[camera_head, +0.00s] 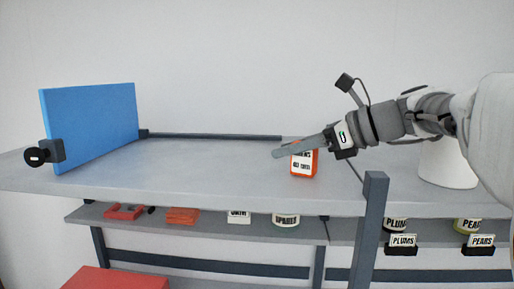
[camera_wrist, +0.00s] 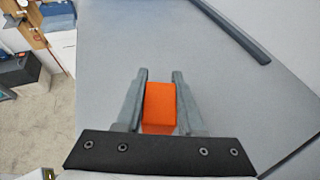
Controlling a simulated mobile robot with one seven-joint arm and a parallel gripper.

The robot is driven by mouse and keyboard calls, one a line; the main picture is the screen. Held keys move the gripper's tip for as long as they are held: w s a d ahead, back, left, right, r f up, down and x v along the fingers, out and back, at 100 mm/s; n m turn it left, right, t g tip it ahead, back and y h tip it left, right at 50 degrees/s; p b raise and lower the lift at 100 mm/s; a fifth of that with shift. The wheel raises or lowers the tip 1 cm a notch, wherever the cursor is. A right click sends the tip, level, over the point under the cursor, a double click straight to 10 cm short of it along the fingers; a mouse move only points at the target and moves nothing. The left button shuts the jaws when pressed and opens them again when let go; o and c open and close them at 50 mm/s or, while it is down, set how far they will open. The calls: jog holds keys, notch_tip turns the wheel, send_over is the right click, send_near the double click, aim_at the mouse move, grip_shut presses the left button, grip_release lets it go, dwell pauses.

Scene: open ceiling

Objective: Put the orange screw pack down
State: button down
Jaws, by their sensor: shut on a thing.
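The orange screw pack (camera_head: 304,164) is a small orange box with a white label bearing dark print. In the head view it is upright at the grey table top (camera_head: 220,170), right of the middle. Its base looks at or very near the surface; I cannot tell whether it touches. My gripper (camera_head: 290,149) reaches in from the right and is shut on the pack. In the wrist view the pack (camera_wrist: 160,103) sits between the two grey fingers of my gripper (camera_wrist: 160,90). One finger hides part of the label in the head view.
A blue upright panel (camera_head: 90,125) with a dark clamp stands at the table's left. A white round container (camera_head: 446,163) stands at the right. A dark rail runs along the back edge. A lower shelf (camera_head: 150,222) holds red items and labelled jars. The table's middle is clear.

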jog(key=shift+f, duration=0.2)
jog(key=c, duration=0.5)
grip_release()
jog(key=shift+r, duration=0.15)
jog(key=shift+s+d+r, duration=0.1)
jog(key=shift+d+r, duration=0.05)
jog(key=shift+d, duration=0.1)
jog(key=v, duration=1.1)
jog(key=shift+s+d, duration=0.15)
